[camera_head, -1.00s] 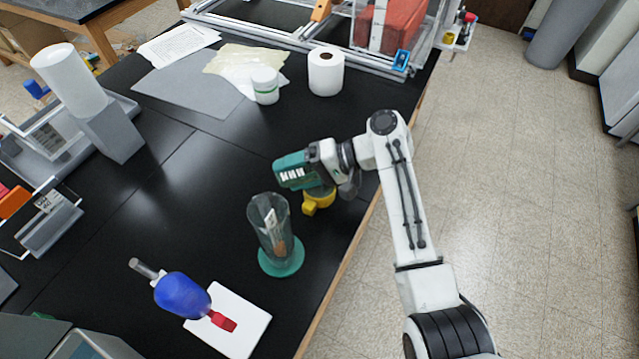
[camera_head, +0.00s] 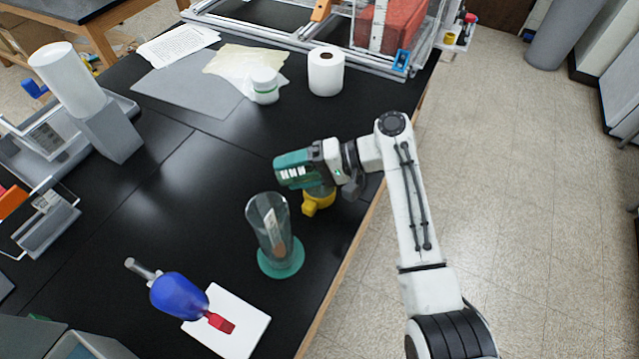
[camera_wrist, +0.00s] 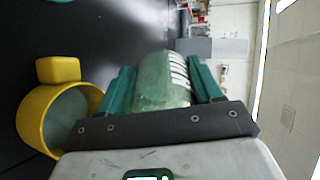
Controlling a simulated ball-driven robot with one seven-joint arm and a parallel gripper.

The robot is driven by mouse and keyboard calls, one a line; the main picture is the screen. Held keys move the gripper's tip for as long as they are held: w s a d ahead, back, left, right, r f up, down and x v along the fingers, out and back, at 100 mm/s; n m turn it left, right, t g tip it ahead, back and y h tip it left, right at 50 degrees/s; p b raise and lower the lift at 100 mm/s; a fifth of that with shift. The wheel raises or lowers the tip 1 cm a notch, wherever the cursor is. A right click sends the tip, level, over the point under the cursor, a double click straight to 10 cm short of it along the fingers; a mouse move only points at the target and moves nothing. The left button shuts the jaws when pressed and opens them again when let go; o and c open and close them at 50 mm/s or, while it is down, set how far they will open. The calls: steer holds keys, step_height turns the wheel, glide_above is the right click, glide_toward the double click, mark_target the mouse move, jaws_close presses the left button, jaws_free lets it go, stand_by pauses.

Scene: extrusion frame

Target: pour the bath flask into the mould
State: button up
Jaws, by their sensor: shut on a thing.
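My gripper (camera_wrist: 165,90) is shut on a greenish see-through flask (camera_wrist: 163,82) with white stripes, which I take for the bath flask. It sits between two teal fingers in the wrist view. In the head view my gripper (camera_head: 296,171) is above the black table near its right edge. The flask is mostly hidden there, and I cannot tell its tilt or contents. A yellow cup with a tab (camera_head: 317,203), likely the mould, is just below my gripper, partly hidden. The wrist view shows its round yellow rim (camera_wrist: 32,125) and a grey-green inside, beside the held flask.
A tall glass cylinder on a teal base (camera_head: 281,262) stands close to the left of the yellow cup. A blue bottle (camera_head: 179,297) and a white board (camera_head: 244,330) are at the front. The table's middle is clear.

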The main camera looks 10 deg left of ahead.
steer(key=shift+f+y+b, duration=0.35)
steer(key=shift+y+b, duration=0.45)
steer(key=shift+b, duration=0.6)
steer(key=shift+d+r+g+y+b, duration=0.15)
steer(key=shift+r+y+b, duration=0.15)
steer(key=shift+y+b, duration=0.3)
steer(key=shift+d+r+g+y+b, duration=0.15)
steer(key=shift+r+y+b, duration=0.1)
steer(key=shift+y+b, duration=0.35)
stand_by(0.8)
